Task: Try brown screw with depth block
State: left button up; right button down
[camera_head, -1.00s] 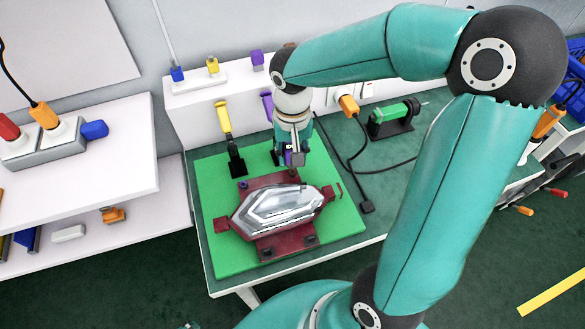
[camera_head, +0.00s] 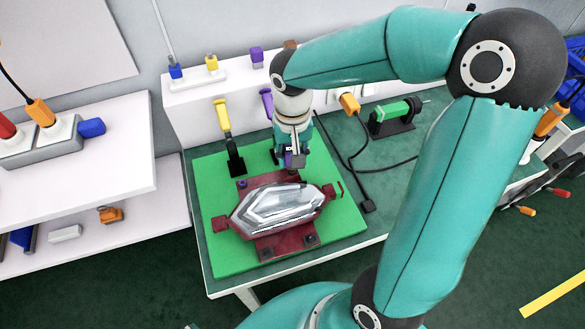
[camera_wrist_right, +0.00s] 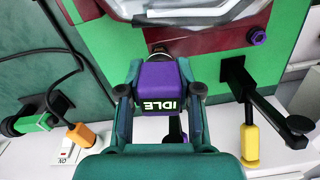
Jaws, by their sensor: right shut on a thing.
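The clear tail lamp (camera_head: 280,208) lies on a dark red fixture (camera_head: 270,246) on the green mat (camera_head: 220,258). My right gripper (camera_head: 293,158) is at the fixture's back edge, behind the lamp. In the right wrist view its fingers (camera_wrist_right: 160,92) are shut on a purple block-like tool (camera_wrist_right: 158,80) that reads "IDLE". The tool's dark nose points at the fixture's edge; whether it touches is not clear. A purple screw (camera_wrist_right: 257,36) is beside it on the fixture, also in the head view (camera_head: 242,184). No brown screw is clearly visible; the nose and gripper cover that spot.
Blue (camera_head: 175,71), yellow (camera_head: 211,62) and purple (camera_head: 257,54) blocks sit on the white ledge. A green reel (camera_head: 396,112) and black cable lie right of the mat.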

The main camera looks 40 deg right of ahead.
aim_at(292, 171)
jog(key=shift+f+b, duration=0.55)
jog(key=shift+f, duration=0.2)
jog(key=shift+f+b, duration=0.25)
jog(key=shift+b, duration=0.05)
dwell(0.6)
jog(key=shift+f+b, duration=0.55)
jog(key=c, duration=0.7)
grip_release()
notch_tip(292, 171, up, 12)
